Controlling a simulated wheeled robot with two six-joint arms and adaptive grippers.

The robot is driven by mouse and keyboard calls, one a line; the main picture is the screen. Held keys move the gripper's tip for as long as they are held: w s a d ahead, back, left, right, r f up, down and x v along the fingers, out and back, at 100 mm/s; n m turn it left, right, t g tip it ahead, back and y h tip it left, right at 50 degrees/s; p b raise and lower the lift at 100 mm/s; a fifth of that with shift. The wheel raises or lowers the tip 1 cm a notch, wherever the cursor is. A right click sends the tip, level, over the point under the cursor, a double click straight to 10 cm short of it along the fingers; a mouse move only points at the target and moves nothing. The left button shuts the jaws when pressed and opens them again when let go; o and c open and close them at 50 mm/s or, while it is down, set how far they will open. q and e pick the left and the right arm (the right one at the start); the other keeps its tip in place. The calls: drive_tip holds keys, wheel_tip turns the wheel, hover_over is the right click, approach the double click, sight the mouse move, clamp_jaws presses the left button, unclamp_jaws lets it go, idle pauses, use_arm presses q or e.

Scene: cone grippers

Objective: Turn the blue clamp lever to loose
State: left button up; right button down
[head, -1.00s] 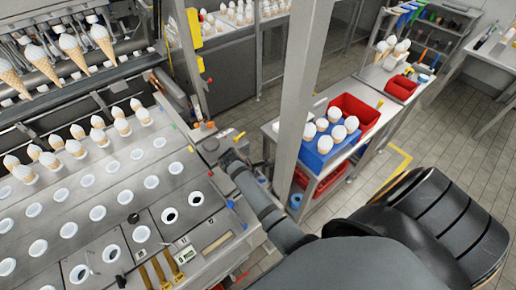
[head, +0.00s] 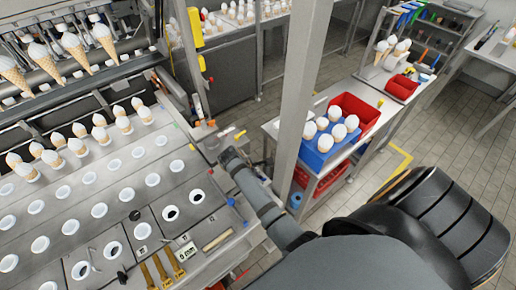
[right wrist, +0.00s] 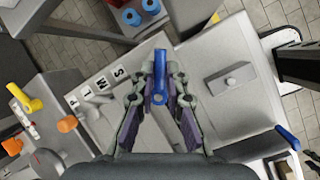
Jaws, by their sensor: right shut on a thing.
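The blue clamp lever (right wrist: 160,68) shows in the right wrist view between the two fingers of my right gripper (right wrist: 161,97). The fingers are shut on it from both sides. It points toward the top of that picture, with a round blue hub at its lower end. In the head view my right gripper (head: 228,155) is small, at the right edge of the metal machine, and the lever there is hidden or too small to tell. My left gripper is not in view.
A second blue handle (right wrist: 287,137) lies at the right of the wrist view. White letter tiles (right wrist: 102,84) lie to the left. A blue crate of cones (head: 322,152) stands beyond a metal post (head: 300,95).

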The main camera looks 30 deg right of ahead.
drive_tip(key=m, duration=0.1)
drive_tip(key=m+g, duration=0.1)
drive_tip(key=m, duration=0.1)
drive_tip(key=m+g, duration=0.1)
drive_tip(key=m, duration=0.1)
drive_tip(key=shift+s+a+y, duration=0.25)
drive_tip(key=shift+a+y, duration=0.05)
drive_tip(key=shift+a, duration=0.05)
drive_tip(key=shift+s+a+m+g+y, duration=0.1)
drive_tip(key=shift+a+m+g+y, duration=0.15)
drive_tip(key=shift+m, duration=0.6)
drive_tip(key=shift+w+a+m+g+y, duration=0.15)
drive_tip(key=shift+m+g, duration=0.2)
drive_tip(key=shift+m, duration=0.45)
drive_tip(key=shift+s+a+m+g+y, duration=0.1)
drive_tip(key=shift+s+m+g+y, duration=0.15)
drive_tip(key=shift+m, duration=0.6)
drive_tip(key=shift+w, duration=0.1)
drive_tip(key=c, duration=1.4)
unclamp_jaws()
